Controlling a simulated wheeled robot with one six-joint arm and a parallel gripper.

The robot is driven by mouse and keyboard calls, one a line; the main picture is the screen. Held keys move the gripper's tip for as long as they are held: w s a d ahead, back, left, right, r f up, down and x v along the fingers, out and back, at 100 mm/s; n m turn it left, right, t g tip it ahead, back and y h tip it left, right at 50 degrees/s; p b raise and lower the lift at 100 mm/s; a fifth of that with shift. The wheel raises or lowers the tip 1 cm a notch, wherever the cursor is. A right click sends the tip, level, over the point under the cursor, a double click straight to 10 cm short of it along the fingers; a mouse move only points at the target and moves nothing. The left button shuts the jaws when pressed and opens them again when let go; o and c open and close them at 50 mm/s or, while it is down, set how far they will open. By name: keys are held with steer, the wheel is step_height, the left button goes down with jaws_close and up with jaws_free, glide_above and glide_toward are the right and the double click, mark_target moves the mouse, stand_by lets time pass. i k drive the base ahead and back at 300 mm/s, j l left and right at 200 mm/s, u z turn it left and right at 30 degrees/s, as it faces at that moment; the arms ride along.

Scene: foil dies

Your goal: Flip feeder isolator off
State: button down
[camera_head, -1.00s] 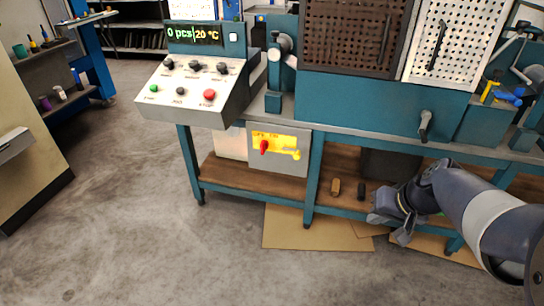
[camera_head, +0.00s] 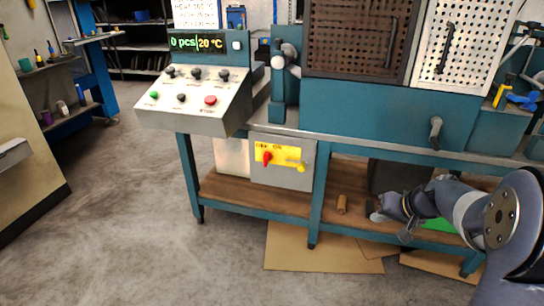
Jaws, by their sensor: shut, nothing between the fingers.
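The feeder isolator is a grey box (camera_head: 265,178) under the left part of the bench, with a yellow plate (camera_head: 285,147) lettered OFF and ON. A red handle (camera_head: 267,158) sits on the plate's left part. A yellow piece (camera_head: 298,165) sticks out at the right. I cannot tell the switch's position for sure. My gripper (camera_head: 378,215) is shut and empty. It is low at the bench's lower shelf, well right of and below the isolator, apart from it.
The bench leg (camera_head: 318,195) stands between isolator and gripper. A sloped control console (camera_head: 195,98) overhangs to the upper left. Cardboard (camera_head: 310,248) lies on the floor. The floor at left is clear.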

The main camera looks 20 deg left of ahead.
mark_target(267, 156)
steer(key=i+j, duration=0.3)
steer(key=j, duration=0.15)
steer(key=i+j, duration=0.65)
steer(key=j, duration=0.25)
steer(key=u, duration=0.05)
